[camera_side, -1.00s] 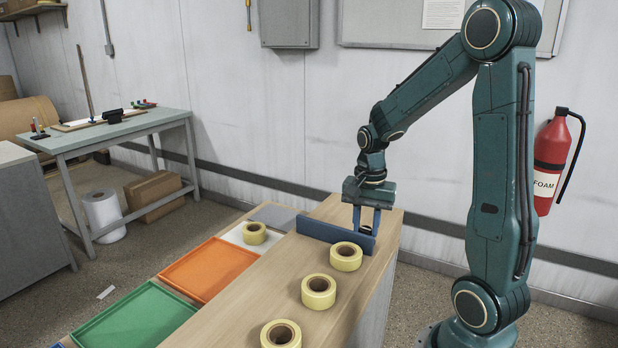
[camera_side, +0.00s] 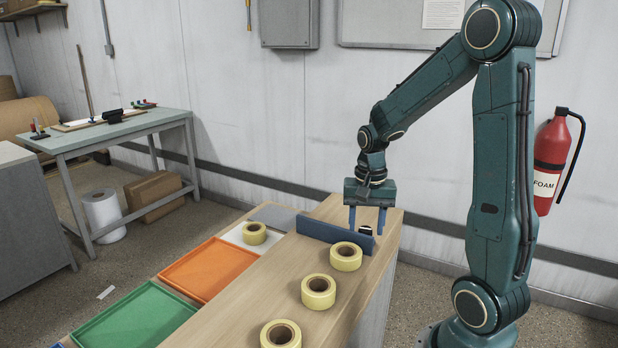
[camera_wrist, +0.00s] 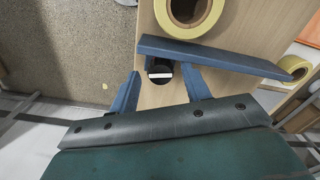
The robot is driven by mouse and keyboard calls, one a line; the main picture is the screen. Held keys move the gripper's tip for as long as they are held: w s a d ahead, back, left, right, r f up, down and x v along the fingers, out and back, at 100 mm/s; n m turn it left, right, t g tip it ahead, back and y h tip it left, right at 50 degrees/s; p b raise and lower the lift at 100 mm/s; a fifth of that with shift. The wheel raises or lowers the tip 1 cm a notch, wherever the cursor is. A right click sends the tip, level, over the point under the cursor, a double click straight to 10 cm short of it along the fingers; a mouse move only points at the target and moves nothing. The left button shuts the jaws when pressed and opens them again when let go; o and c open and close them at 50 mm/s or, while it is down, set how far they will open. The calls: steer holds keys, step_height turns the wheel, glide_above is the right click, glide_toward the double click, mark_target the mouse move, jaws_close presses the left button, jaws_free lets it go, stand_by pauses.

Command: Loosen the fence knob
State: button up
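The fence (camera_side: 322,229) is a long blue bar standing on the wooden bench top; it also shows in the wrist view (camera_wrist: 215,57). The fence knob (camera_side: 365,231) is small and black with a white mark, near the fence's right end. In the wrist view the knob (camera_wrist: 160,76) shows its white line running across the picture. My gripper (camera_side: 366,231) points down over the knob with its two blue fingers open. In the wrist view the fingers (camera_wrist: 162,80) lie on either side of the knob, with a visible gap. I cannot tell whether either finger touches it.
Yellow tape rolls stand along the bench: near the fence (camera_side: 346,256), in the middle (camera_side: 318,291) and at the front (camera_side: 281,335). Another roll (camera_side: 254,233) sits on a white tray beyond. Orange (camera_side: 208,268) and green (camera_side: 135,316) trays lie left. A fire extinguisher (camera_side: 551,160) hangs on the wall.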

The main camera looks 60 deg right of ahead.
mark_target(366, 228)
steer(key=shift+a+m, duration=0.1)
steer(key=shift+m, duration=0.2)
steer(key=shift+m, duration=2)
step_height(366, 228, up, 14)
steer(key=s+a+n+t, duration=0.2)
steer(key=s+a+n, duration=0.2)
steer(key=a+n, duration=0.4)
steer(key=s+a+f+n+t, duration=0.1)
steer(key=s+a+n+t, duration=0.2)
steer(key=a+n, duration=0.6)
steer(key=shift+s+a+n+t, duration=0.3)
steer(key=shift+s+n, duration=0.1)
steer(key=shift+s, duration=0.15)
